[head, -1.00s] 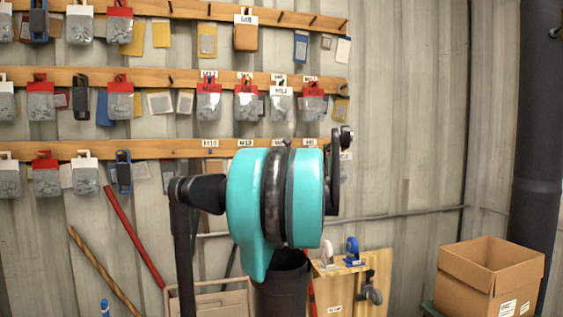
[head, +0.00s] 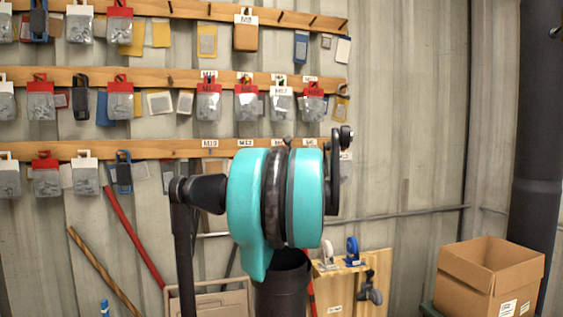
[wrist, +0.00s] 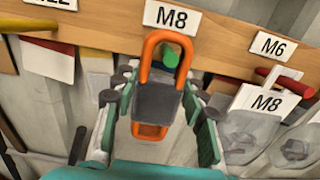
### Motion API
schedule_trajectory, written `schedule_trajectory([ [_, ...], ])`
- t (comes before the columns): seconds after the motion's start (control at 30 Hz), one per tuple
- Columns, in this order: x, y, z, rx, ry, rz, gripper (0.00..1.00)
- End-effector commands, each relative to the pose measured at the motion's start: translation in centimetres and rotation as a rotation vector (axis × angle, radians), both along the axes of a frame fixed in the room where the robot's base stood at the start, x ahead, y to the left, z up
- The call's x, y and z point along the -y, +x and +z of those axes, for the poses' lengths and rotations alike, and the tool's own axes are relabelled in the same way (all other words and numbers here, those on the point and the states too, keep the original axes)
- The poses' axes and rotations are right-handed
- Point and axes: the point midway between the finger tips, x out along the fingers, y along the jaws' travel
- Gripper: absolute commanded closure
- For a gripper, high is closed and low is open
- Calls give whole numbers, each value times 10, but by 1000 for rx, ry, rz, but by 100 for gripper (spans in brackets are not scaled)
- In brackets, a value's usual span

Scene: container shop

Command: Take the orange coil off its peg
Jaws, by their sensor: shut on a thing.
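The orange coil (wrist: 163,52) shows in the wrist view as an upright orange loop with a dark grey wrap around its middle. Its lower orange end shows below the wrap. The loop is around a green-tipped peg (wrist: 170,55) on a wooden rail under an M8 label. My gripper (wrist: 160,100) has its fingers on both sides of the grey wrap and is shut on the coil. In the head view my teal arm blocks the spot, and I cannot make out the coil or the fingertips there.
In the wrist view, a clear bag labelled M8 (wrist: 262,115) hangs close on the right, by a red peg (wrist: 285,80). A red and white packet (wrist: 50,55) hangs on the left. In the head view, a cardboard box (head: 488,280) stands at lower right; the wall above it is bare.

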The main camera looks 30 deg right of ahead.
Motion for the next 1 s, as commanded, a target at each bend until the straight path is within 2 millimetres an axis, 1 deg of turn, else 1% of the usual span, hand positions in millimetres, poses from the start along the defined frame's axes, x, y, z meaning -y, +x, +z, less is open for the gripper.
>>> schedule_trajectory([
  [0.43,-1,-3,2,0,0,0,91],
  [1.0,-8,-32,5,0,0,-1,91],
])
